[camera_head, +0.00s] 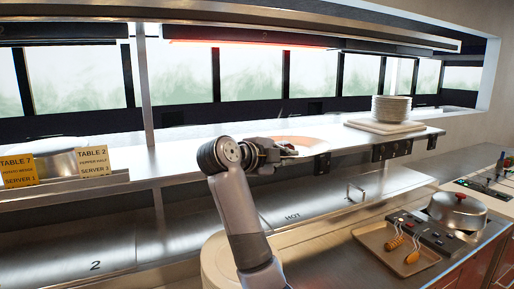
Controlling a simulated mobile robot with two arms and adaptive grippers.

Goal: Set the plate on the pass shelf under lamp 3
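A pale, pinkish plate (312,141) lies at or just above the steel pass shelf (190,157), near its front edge. My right gripper (290,150) is at the plate's near left rim. Its fingers are small and partly hidden by its own body, so I cannot tell whether they grip the rim. A heat lamp (290,46) with a reddish glow hangs above the shelf. My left gripper is not in view.
A stack of white plates (391,107) stands on a board at the shelf's right. Ticket cards (93,161) stand at the left. Black boxes (392,149) line the front edge.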

